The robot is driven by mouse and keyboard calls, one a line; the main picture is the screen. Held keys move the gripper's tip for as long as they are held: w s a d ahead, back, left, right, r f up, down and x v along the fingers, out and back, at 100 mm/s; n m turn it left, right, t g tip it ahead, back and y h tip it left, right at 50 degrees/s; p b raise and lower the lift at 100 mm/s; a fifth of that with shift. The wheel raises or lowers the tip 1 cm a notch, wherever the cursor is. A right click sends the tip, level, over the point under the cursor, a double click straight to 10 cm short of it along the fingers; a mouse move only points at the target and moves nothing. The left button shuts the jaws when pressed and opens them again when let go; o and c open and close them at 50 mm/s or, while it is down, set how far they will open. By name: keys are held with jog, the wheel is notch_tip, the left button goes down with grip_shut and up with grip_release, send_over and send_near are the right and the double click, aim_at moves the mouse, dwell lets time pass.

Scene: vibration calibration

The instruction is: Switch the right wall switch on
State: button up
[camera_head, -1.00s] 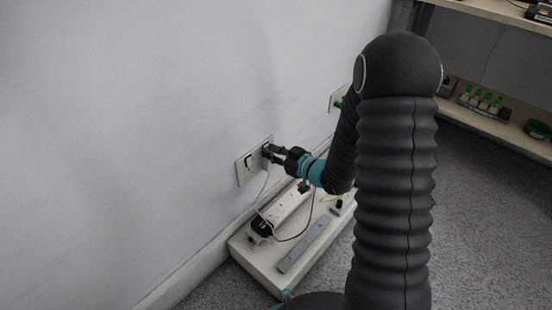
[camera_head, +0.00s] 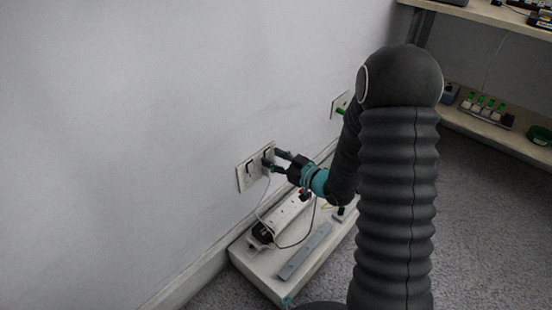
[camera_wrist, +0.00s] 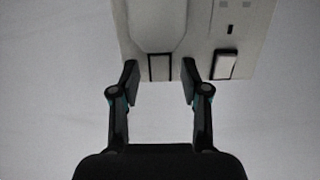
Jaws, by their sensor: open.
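A pale wall plate (camera_head: 258,170) on the white wall carries two dark-edged switches in the head view: a left one (camera_head: 249,168) and a right one (camera_head: 268,156). My gripper (camera_head: 273,158) is open, with its fingers beside the right switch and nothing held. In the wrist view, the plate (camera_wrist: 200,45) fills the top. My gripper (camera_wrist: 160,76) spreads its fingers on either side of one switch (camera_wrist: 159,68), under a pale block that looks like a plug. The other switch (camera_wrist: 226,65) lies right of the fingers. I cannot tell whether a finger touches the plate.
A low white board (camera_head: 262,272) on the carpet holds a power strip (camera_head: 288,213), a grey bar (camera_head: 305,251) and cables. Another wall plate (camera_head: 338,104) sits further right. Shelves (camera_head: 480,123) stand at the far right.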

jog(key=v, duration=1.1)
jog(key=shift+s+d, duration=0.25)
